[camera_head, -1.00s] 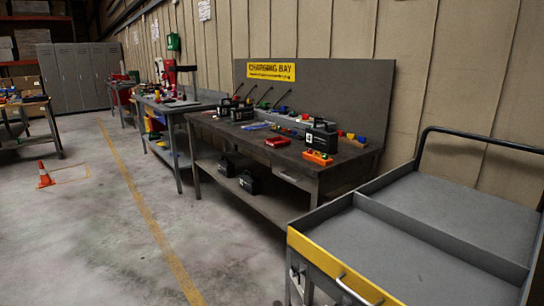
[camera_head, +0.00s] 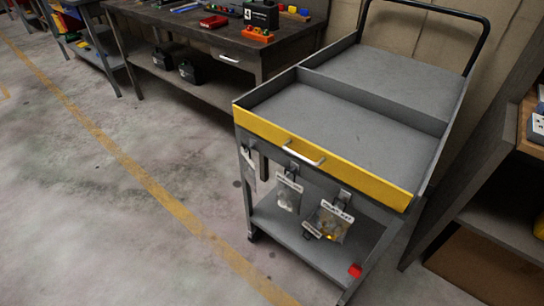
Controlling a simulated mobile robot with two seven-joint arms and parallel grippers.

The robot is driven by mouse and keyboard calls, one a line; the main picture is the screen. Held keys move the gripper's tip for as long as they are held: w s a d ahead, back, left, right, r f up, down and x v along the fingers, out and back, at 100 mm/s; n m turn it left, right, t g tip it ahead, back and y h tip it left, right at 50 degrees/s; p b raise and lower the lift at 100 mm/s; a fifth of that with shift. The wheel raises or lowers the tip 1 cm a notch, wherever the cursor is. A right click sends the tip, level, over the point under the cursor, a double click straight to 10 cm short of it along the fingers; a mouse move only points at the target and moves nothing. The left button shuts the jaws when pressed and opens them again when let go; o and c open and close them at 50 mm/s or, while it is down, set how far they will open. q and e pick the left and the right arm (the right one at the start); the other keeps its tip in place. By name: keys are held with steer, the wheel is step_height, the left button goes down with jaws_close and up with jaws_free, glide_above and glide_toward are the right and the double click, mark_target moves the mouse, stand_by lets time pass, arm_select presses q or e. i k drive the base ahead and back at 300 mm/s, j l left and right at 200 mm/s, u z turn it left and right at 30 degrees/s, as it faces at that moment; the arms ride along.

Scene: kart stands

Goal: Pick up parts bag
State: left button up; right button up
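Clear parts bags with white label strips hang from clips on the front of a grey cart (camera_head: 370,60) with a yellow front edge. The right bag (camera_head: 331,222) holds small parts, some of them yellowish. The middle bag (camera_head: 288,194) holds small grey parts. A third, pale bag or tag (camera_head: 248,168) hangs at the cart's left corner, seen edge-on. The label texts are too small to read. Neither of my grippers is in view.
The cart's top tray is empty, and a small red object (camera_head: 355,271) is at its lower shelf. A workbench (camera_head: 200,28) with tools and boxes stands behind left. A shelf unit (camera_head: 500,215) stands at the right. The floor left of the cart is clear.

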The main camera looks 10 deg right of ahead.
mark_target(334, 223)
steer(key=l+z, duration=0.2)
steer(key=z, duration=0.15)
steer(key=k+l+z, duration=0.1)
steer(key=l+z, duration=0.25)
steer(key=j, duration=0.1)
